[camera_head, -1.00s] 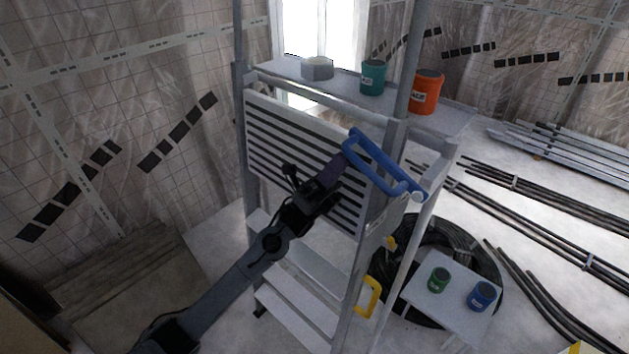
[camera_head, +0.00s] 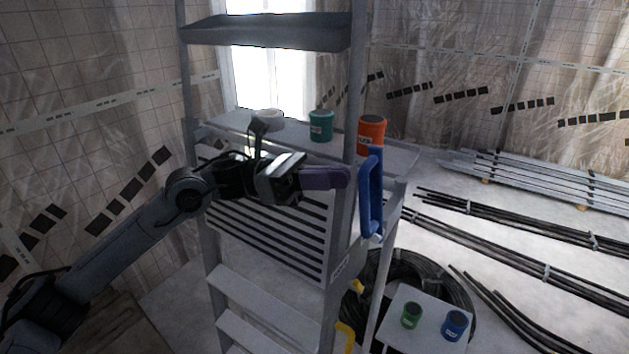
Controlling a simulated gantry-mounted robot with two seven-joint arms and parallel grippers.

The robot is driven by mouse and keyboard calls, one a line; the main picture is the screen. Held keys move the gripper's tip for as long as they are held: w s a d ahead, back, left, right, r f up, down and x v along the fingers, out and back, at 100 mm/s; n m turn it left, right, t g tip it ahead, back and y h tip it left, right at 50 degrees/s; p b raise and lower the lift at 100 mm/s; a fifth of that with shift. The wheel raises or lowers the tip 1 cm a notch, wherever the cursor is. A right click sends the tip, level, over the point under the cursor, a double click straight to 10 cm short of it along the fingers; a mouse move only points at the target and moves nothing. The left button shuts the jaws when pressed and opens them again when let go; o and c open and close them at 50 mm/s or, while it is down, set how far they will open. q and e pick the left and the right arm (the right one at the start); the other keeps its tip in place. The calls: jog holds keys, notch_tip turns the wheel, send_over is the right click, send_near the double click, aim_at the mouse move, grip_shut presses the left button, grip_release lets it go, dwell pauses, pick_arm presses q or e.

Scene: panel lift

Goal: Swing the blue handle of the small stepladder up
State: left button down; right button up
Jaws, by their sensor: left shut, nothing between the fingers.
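The small grey stepladder (camera_head: 225,281) stands in the middle of the camera_head view. Its blue handle (camera_head: 371,196) is a long loop at the right side of the frame, now nearly upright beside a post. My left gripper (camera_head: 338,178) has purplish fingers, shut and empty, pointing right in front of the slatted panel (camera_head: 270,238). The fingertips are close to the left of the handle; I cannot tell whether they touch it. My right gripper is out of the view.
An orange can (camera_head: 371,134), a teal can (camera_head: 321,126) and a pale round container (camera_head: 268,117) stand on the upper shelf. A low white table (camera_head: 428,334) with a green can (camera_head: 411,314) and a blue can (camera_head: 454,325) is lower right. Black cable coils and rods lie beyond.

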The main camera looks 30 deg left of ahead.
pick_arm(q)
jog(key=d, duration=0.1)
jog(key=d+r, duration=0.1)
jog(key=d, duration=0.1)
jog(key=shift+s+d+r, duration=0.15)
jog(key=shift+s, duration=0.1)
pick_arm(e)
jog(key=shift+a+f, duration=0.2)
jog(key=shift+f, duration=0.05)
pick_arm(q)
jog(key=shift+s+d+r, duration=0.1)
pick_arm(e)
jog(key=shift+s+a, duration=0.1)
pick_arm(q)
jog(key=shift+a+b, duration=0.45)
jog(key=shift+b, duration=0.05)
send_near(359, 176)
jog(key=a+r, duration=0.1)
jog(key=a, duration=0.4)
jog(key=shift+s+a+r+b, duration=0.1)
jog(key=shift+a+r+b, duration=0.05)
jog(key=shift+a+b, duration=0.2)
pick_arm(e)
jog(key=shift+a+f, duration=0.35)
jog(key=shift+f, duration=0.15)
